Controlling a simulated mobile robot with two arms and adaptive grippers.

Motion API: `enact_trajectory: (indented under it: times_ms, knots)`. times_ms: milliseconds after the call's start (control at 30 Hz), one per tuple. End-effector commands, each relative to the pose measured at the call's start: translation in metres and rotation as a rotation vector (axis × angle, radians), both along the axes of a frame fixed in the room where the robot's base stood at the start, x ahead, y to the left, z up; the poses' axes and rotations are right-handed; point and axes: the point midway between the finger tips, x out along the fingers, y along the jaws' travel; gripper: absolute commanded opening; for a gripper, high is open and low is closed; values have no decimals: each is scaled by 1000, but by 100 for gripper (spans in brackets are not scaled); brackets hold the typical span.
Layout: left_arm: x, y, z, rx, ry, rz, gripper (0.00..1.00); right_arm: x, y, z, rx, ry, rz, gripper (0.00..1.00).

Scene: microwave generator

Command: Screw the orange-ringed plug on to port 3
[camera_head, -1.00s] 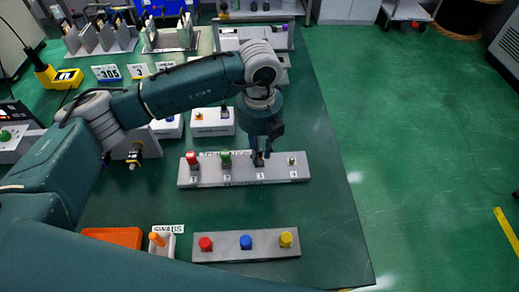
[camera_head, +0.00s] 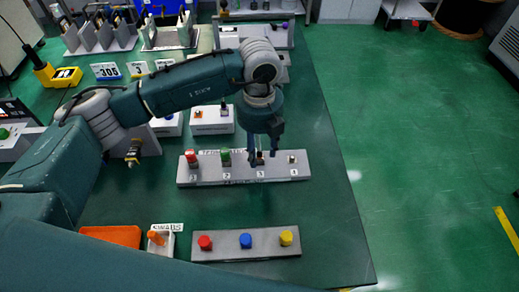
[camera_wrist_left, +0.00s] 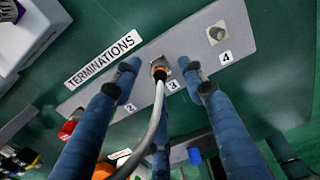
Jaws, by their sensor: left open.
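The grey terminations strip (camera_head: 275,175) has numbered ports. The orange-ringed plug (camera_wrist_left: 159,68) sits at port 3 with its grey cable (camera_wrist_left: 153,125) running back toward the left wrist camera. Whether it is fully seated on the thread cannot be told. My left gripper (camera_head: 262,157) points down over port 3. In the left wrist view its blue fingers are spread around the plug, with visible gaps on both sides. In the head view the fingers mostly hide the plug. My right gripper is not in view.
A red cap (camera_head: 191,158) and a green cap (camera_head: 226,156) stand on ports 1 and 2. Port 4 (camera_head: 292,160) is a bare metal connector. In front lies a strip (camera_head: 220,254) with red, blue and yellow caps. The table right of the strips is clear.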

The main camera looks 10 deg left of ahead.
Motion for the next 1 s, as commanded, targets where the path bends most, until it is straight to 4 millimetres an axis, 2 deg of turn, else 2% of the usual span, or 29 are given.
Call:
enact_trajectory:
  times_ms: [400,500,700,1000]
  knots:
    - [1,0,83,-2,-5,-1,42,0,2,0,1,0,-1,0]
    - [1,0,98,-1,-3,-1,42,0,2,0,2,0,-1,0]
    - [0,0,113,-1,-1,-1,42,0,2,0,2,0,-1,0]
    - [0,0,114,-1,0,-1,42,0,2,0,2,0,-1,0]
